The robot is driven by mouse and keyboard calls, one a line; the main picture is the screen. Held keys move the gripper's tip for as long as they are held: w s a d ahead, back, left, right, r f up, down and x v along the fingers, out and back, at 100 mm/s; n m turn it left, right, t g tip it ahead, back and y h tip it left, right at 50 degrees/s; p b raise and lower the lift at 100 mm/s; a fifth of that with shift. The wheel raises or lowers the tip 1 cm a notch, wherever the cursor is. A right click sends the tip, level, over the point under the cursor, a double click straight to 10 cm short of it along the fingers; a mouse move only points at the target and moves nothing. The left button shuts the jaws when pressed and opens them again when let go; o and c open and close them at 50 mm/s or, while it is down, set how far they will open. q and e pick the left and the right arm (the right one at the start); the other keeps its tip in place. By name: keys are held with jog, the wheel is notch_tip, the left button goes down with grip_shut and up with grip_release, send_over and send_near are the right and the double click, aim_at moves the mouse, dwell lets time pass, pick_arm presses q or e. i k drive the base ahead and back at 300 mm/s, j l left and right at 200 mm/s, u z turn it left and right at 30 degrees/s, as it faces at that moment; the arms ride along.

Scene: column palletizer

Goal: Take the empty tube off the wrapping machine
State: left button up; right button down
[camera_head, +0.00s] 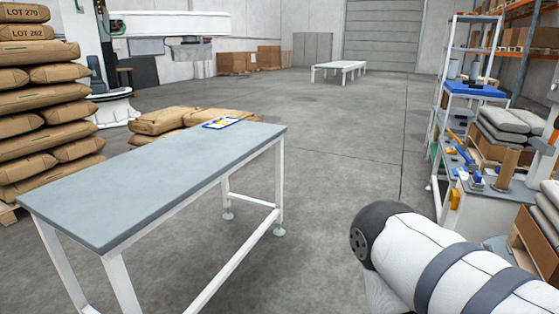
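A brown, upright, tube-like piece (508,164) stands at the right on a grey cabinet (482,212). It looks like a cardboard tube, but it is small here and I cannot tell whether it is empty. I cannot clearly make out a wrapping machine; a pale upright post (548,118) at the right edge is cut off by the frame. My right arm reaches in at the bottom right, with its dark rounded joint in view. Neither of my grippers is in view.
A grey-topped table (150,185) stands front left with a clipboard (221,123) on its far end. Stacked sacks (45,100) rise at the left. A shelf rack (445,85) stands at the right. The floor (345,150) between table and rack is clear.

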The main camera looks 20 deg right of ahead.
aim_at(512, 155)
jog(key=i+l+z, duration=0.4)
jog(key=i+z, duration=0.85)
jog(key=i+j+z, duration=0.2)
jog(key=i+z, duration=0.2)
jog(key=i, duration=0.15)
